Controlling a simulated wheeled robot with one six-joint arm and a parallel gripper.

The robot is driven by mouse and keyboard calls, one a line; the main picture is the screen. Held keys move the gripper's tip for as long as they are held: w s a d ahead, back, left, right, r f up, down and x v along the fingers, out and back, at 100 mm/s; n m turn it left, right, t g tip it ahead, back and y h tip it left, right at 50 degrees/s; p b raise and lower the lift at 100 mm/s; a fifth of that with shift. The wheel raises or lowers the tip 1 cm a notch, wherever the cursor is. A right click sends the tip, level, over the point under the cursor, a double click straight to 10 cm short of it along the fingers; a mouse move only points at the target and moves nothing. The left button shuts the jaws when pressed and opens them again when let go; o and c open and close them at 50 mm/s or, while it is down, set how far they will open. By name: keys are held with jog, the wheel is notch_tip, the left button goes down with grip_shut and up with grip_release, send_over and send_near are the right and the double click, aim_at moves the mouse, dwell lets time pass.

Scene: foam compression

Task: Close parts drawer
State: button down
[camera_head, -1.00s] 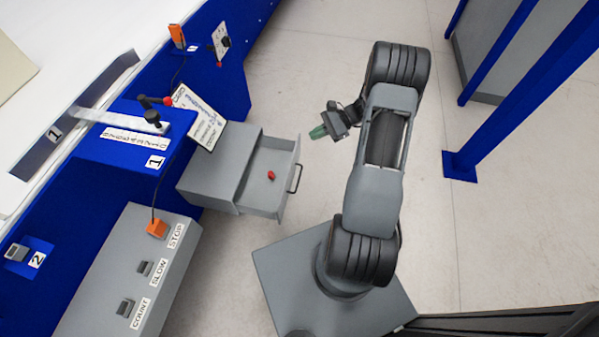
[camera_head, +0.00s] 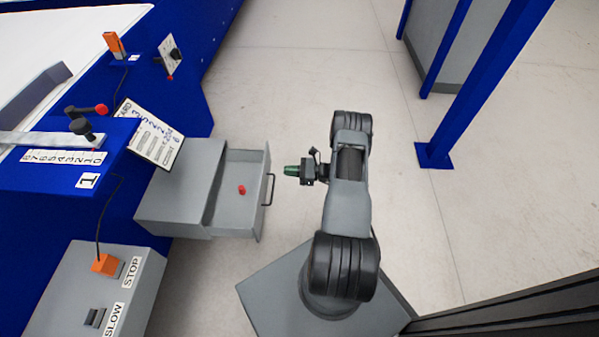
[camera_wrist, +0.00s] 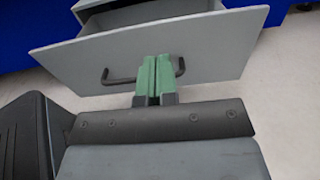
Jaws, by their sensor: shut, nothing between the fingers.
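The grey parts drawer (camera_head: 238,205) stands pulled out of its grey cabinet (camera_head: 178,190). A small red part (camera_head: 241,189) lies inside it. The drawer has a dark bar handle (camera_head: 270,190) on its front, which faces right. My gripper (camera_head: 287,171) has green fingers and is a short way to the right of the drawer front, near the handle. In the wrist view the green fingertips (camera_wrist: 154,60) are together and empty, in front of the drawer front (camera_wrist: 215,50), between the two ends of the handle (camera_wrist: 120,80). I cannot tell whether they touch it.
A grey box with STOP and SLOW buttons (camera_head: 65,290) stands at the lower left. A card with writing (camera_head: 150,133) leans above the cabinet on the blue machine (camera_head: 190,100). A blue post (camera_head: 470,90) stands to the right. The floor between is clear.

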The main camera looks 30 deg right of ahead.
aim_at(264, 170)
jog(key=b+x, duration=0.1)
jog(key=x, duration=0.6)
jog(key=shift+w+a, duration=0.15)
jog(key=shift+b, duration=0.3)
